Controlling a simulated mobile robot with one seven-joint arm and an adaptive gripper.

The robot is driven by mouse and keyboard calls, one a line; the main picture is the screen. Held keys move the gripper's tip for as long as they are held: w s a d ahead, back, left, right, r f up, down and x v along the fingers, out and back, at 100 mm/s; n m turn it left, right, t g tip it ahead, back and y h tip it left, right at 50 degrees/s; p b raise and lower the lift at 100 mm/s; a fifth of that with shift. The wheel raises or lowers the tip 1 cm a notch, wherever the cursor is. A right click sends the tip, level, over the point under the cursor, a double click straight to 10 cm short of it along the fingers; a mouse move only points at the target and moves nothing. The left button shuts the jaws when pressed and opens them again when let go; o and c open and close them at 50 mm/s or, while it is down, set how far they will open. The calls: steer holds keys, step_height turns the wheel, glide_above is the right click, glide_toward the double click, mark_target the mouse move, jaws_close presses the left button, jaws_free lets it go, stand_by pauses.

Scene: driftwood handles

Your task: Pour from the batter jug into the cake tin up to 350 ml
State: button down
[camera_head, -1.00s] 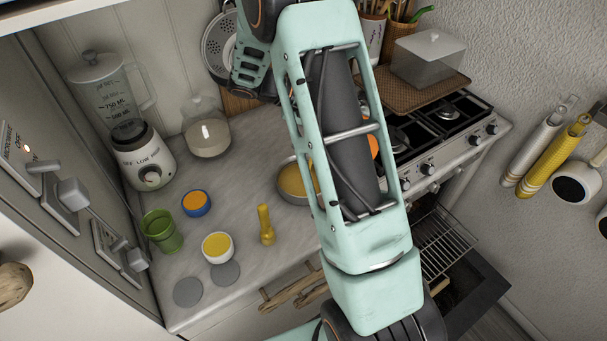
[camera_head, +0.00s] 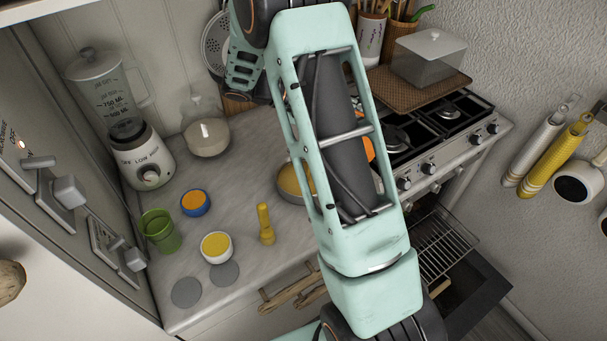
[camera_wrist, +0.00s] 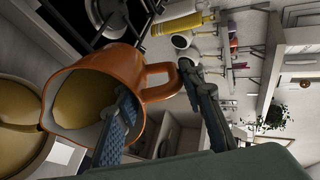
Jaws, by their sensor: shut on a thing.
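The orange batter jug (camera_wrist: 101,82) is tilted in the wrist view, its mouth towards the cake tin, with yellow-brown batter inside near the lip. My gripper (camera_wrist: 156,82) is shut on the jug at its handle side; the exact contact is partly hidden. The cake tin (camera_wrist: 45,146) shows at the left of the wrist view, with batter in it, close by the jug's mouth. I cannot make out a falling stream. In the head view the tin (camera_head: 289,198) stands on the counter, partly hidden by my arm. Only a bit of the orange jug (camera_head: 369,148) shows there.
A blender (camera_head: 140,154) and a glass jar (camera_head: 206,137) stand at the back left. A green cup (camera_head: 160,231), a blue bowl (camera_head: 195,203), a white bowl (camera_head: 216,248) and a yellow pestle-like object (camera_head: 265,224) stand left of the tin. The stove (camera_head: 440,130) is on the right.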

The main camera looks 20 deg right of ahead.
steer(key=shift+w+a+f+h+b, duration=0.15)
steer(key=shift+a+h+b, duration=0.6)
steer(key=shift+b, duration=1.15)
steer(key=shift+w+a+f+g+h, duration=0.2)
steer(key=shift+a+f+g+h, duration=0.15)
steer(key=shift+a+f, duration=0.1)
stand_by(0.5)
